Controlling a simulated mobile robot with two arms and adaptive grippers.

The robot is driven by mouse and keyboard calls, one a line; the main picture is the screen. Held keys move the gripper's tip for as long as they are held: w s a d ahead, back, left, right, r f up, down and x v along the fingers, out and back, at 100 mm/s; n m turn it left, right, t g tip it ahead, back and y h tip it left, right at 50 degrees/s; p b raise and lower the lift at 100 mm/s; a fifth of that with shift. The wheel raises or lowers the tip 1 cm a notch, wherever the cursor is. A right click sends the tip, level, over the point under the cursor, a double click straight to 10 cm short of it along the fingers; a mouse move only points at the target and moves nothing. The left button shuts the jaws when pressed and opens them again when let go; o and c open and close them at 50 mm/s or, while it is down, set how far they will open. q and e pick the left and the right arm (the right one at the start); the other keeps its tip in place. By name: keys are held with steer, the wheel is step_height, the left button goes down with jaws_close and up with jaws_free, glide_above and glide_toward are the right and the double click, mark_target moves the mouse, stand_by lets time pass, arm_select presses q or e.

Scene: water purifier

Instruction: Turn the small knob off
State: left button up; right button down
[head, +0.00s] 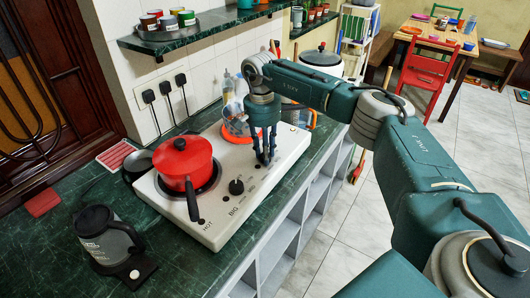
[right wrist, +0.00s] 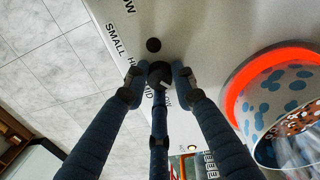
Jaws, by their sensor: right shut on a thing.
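The white stove (head: 217,215) sits on the dark green counter. My right gripper (head: 266,161) points down at its control strip, right of the black big knob (head: 236,187). The right wrist view shows the dark small knob (right wrist: 160,72) beside the printed "SMALL" label, between my right fingertips (right wrist: 157,84). The fingers are shut around this knob and cover part of it; the head view hides it behind them. The small burner (right wrist: 236,90) glows orange-red around a blue-spotted pot (right wrist: 262,117). My left gripper is not in view.
A red pot (head: 182,160) stands on the left burner, its handle reaching over the stove's front. A dark jug (head: 103,238) stands on the counter at front left. A shelf (head: 205,28) with several small cups hangs above. The floor at right is mostly clear.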

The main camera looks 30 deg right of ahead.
steer(key=shift+w+d+r, duration=0.15)
steer(key=shift+d+r, duration=0.05)
steer(key=shift+d, duration=0.05)
stand_by(0.3)
steer(key=c, duration=1.6)
jaws_free()
steer(key=shift+o, duration=0.8)
steer(key=shift+f, duration=0.15)
steer(key=shift+a+r, duration=0.1)
steer(key=shift+r, duration=0.25)
step_height(320, 180, up, 11)
steer(key=shift+w+r, duration=0.2)
